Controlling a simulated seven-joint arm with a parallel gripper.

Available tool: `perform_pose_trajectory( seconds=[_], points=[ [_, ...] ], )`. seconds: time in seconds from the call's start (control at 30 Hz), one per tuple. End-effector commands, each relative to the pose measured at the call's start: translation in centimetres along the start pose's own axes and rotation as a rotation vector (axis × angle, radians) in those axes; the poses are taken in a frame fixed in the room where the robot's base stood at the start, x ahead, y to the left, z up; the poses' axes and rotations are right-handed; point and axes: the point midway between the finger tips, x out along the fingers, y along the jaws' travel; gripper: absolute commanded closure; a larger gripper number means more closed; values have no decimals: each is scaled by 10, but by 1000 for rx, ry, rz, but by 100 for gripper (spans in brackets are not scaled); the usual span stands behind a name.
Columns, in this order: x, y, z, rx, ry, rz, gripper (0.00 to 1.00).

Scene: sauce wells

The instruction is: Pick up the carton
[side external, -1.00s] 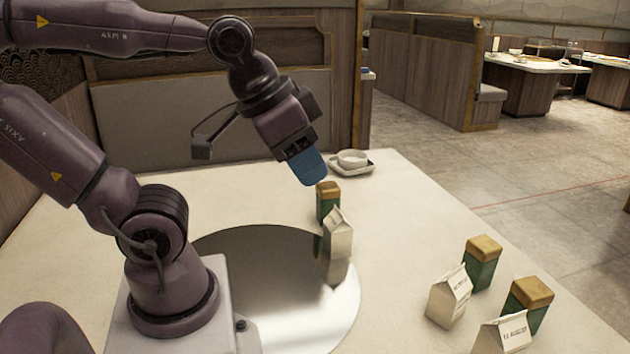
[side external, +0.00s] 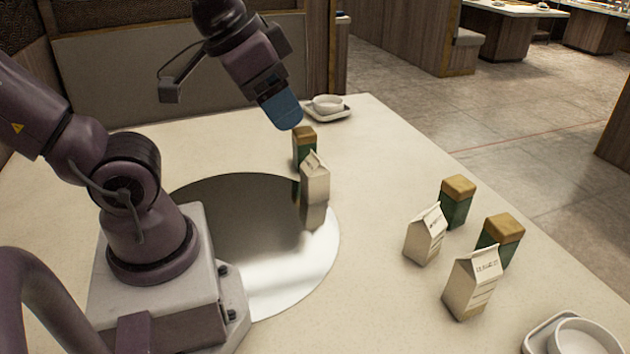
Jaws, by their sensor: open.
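Three off-white gable-top cartons are in view. One carton (side external: 315,182) stands upright on the right edge of a round mirrored disc. A second carton (side external: 425,238) and a third carton (side external: 472,284) stand upright on the table to the right. I cannot tell which one the task names. My gripper (side external: 284,113), with blue fingers, is open and points down and to the right. In the picture it is above and left of the carton by the disc, apart from it. The fingers are seen edge-on and the gap between them is hidden.
Green containers with tan lids stand close behind the cartons: one (side external: 304,147) by the disc, two more (side external: 457,204) (side external: 501,238) at right. The mirrored disc (side external: 240,230) is otherwise bare. Bowls on trays sit at the back (side external: 328,104) and front right (side external: 580,338).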

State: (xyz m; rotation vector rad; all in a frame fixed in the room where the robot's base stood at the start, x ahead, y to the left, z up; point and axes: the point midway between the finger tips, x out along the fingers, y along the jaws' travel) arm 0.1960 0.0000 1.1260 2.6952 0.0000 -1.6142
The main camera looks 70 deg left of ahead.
Motion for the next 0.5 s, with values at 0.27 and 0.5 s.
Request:
perform_pose_trajectory(
  seconds=[0.27, 0.5],
  points=[
    [1, 1, 0, 6, -4, 3, 43],
    [42, 5, 6, 42, -214, 15, 43]
  ],
)
